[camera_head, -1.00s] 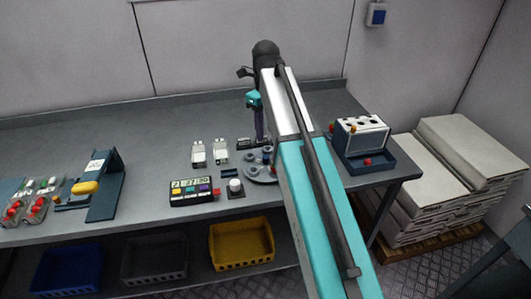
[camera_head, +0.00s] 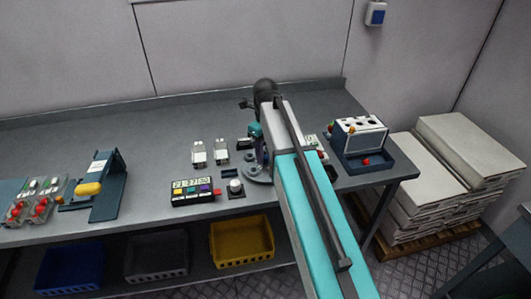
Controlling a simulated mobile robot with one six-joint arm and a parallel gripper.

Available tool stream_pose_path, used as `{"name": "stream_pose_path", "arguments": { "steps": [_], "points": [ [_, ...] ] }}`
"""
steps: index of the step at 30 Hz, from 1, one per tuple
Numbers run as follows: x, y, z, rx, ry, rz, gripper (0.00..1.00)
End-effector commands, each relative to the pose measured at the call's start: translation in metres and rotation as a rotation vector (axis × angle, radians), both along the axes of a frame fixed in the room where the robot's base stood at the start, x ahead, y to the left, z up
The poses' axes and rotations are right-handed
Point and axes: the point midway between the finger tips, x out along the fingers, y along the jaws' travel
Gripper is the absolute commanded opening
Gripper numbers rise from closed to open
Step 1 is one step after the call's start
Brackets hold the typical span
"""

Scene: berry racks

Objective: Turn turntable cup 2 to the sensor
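The turntable (camera_head: 252,178) is a grey disc with small cups around it, on the bench at the centre. My arm covers its right side. I cannot tell which cup is number 2. The sensor cannot be made out clearly. A dark flat unit (camera_head: 245,144) lies just behind the turntable. My gripper (camera_head: 260,162) points down over the turntable, close to its cups. Its fingers are too small and too hidden to tell whether they are open or shut, or whether they touch a cup.
A display box with coloured buttons (camera_head: 193,190) and a white knob (camera_head: 235,186) stand in front-left of the turntable. Two white-topped holders (camera_head: 198,153) stand behind-left. A blue and white rack (camera_head: 360,139) stands right. A blue stand (camera_head: 107,188) is at left.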

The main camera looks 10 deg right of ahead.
Motion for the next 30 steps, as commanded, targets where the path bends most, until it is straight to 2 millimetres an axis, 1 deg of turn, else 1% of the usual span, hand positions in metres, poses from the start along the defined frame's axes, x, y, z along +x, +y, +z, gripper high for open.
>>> {"name": "stream_pose_path", "arguments": {
  "steps": [5, 14, 18, 21, 30],
  "points": [
    [-0.0001, 0.0, -0.0065, 0.0, 0.0, 0.0, 0.39],
    [0.0, 0.0, -0.0072, 0.0, 0.0, 0.0, 0.39],
    [0.0, 0.0, -0.0071, 0.0, 0.0, 0.0, 0.16],
    [0.0001, -0.0001, -0.007, 0.0, 0.0, 0.0, 0.0],
    [0.0001, 0.0012, -0.0068, -0.001, -0.001, 0.005, 0.0]
  ]
}}
